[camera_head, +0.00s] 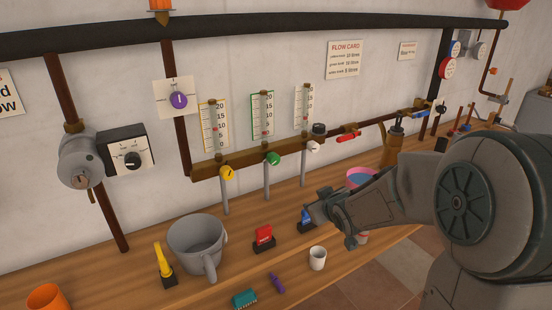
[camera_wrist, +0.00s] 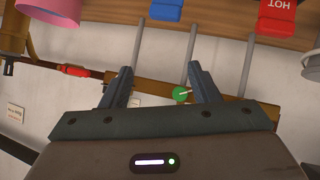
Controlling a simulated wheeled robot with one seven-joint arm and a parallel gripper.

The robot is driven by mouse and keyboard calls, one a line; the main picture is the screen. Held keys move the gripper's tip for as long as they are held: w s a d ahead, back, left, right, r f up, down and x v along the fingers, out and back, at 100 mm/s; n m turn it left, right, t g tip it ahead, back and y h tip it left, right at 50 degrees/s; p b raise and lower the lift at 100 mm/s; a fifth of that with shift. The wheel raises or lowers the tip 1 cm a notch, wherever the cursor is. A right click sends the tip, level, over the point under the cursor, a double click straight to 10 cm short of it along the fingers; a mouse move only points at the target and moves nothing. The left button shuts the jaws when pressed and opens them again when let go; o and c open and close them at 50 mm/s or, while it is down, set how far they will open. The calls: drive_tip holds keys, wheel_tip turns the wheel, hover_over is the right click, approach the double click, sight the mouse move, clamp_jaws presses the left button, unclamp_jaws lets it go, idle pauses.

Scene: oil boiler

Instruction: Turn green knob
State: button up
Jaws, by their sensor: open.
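In the wrist view my gripper (camera_wrist: 161,72) is open and empty. There the green knob (camera_wrist: 181,94) shows between the fingers, nearer the right one, some distance beyond them.
Thin grey pipes drop from the bar. A red-handled valve (camera_head: 348,137) is to the right.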

sight(276, 161)
drive_tip(key=w+a+t+y, duration=0.1)
drive_tip(key=w+a+y, duration=0.1)
drive_tip(key=w+a, duration=0.2)
drive_tip(key=w+a+r+n+t+y+p, duration=0.1)
drive_tip(key=w+a, duration=0.3)
drive_tip(key=w, duration=0.4)
drive_tip(key=w+a+n+t+y, duration=0.1)
drive_tip(key=w+a+y, duration=0.3)
drive_tip(key=w, duration=0.2)
drive_tip(key=shift+r+t, duration=0.4)
drive_tip(key=c, duration=1)
